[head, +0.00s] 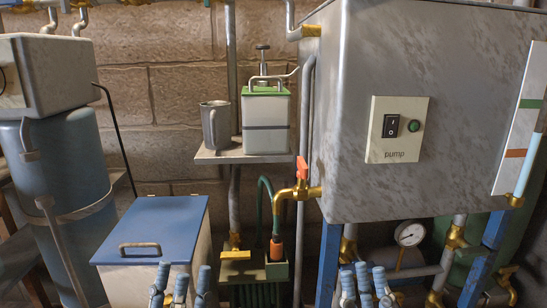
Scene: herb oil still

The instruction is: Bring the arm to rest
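My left gripper (181,284) is at the bottom edge, in front of the blue-lidded box (155,228). Its fingers point up and stand apart, with nothing seen between them. My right gripper (366,284) is at the bottom edge, below the grey tank (345,150). Its fingers also point up, closer together but with gaps between them, and I see nothing held. Only the finger ends of both grippers show; the palms and most of both arms are out of the picture.
A brass tap (299,192) with a red handle sticks out from the tank. A small shelf (215,155) holds a metal mug (215,124) and a green-topped pump can (266,118). A pump switch panel (397,129) is on the tank. A gauge (409,233) and pipes sit below.

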